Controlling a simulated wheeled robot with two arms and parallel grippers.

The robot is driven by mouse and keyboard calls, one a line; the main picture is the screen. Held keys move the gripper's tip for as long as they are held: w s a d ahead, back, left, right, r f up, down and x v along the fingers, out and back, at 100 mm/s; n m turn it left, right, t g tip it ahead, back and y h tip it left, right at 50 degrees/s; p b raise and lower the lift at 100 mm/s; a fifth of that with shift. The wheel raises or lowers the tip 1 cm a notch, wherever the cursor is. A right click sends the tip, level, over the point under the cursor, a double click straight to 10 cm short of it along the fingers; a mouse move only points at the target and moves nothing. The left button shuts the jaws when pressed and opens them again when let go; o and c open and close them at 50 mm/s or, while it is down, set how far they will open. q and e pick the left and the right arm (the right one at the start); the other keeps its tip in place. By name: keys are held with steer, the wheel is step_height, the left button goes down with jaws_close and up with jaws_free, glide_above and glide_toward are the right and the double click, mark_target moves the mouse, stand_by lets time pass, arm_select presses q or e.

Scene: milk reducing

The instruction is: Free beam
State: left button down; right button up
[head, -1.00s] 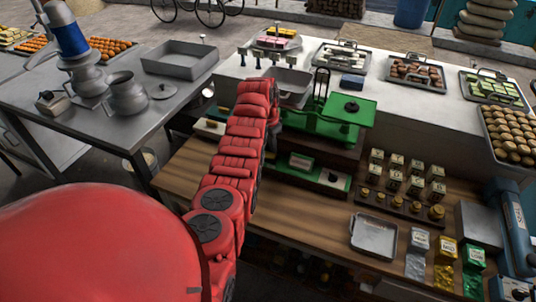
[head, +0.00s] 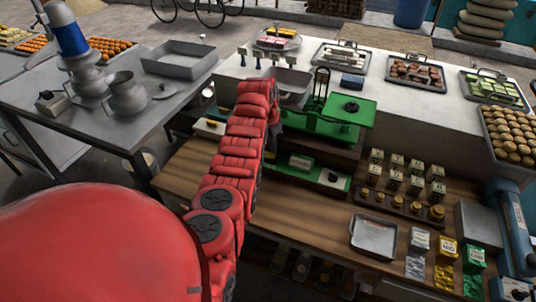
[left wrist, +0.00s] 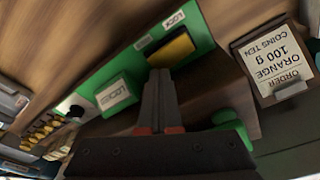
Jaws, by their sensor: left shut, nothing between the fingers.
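The balance scale (head: 340,112) is green, with a metal pan on its left and a green plate on its right. Its green base strip (head: 322,177) has a black knob and a pale label. In the left wrist view the green panel (left wrist: 130,65) carries a yellow patch (left wrist: 172,48), small white labels, one reading LOCK, and a raised green block (left wrist: 117,95) with a white label. My left gripper (left wrist: 161,74) is shut and empty, its tips just below the yellow patch; contact cannot be told. In the head view my red arm hides it. My right gripper is not in view.
An order card (left wrist: 272,62) stands right of the panel in the left wrist view. Several small weights (head: 395,180) and a metal tray (head: 373,236) are on the wooden counter. Sweet trays (head: 417,75) line the white ledge behind. Bare wood lies in front of the scale.

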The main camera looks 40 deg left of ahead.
mark_target(272, 155)
arm_select(q)
steer(key=shift+f+b, duration=0.8)
steer(key=shift+f, duration=0.3)
stand_by(0.4)
steer(key=shift+r, duration=1.3)
steer(key=shift+r+b, duration=0.35)
steer(key=shift+r, duration=1.9)
steer(key=shift+f, duration=0.1)
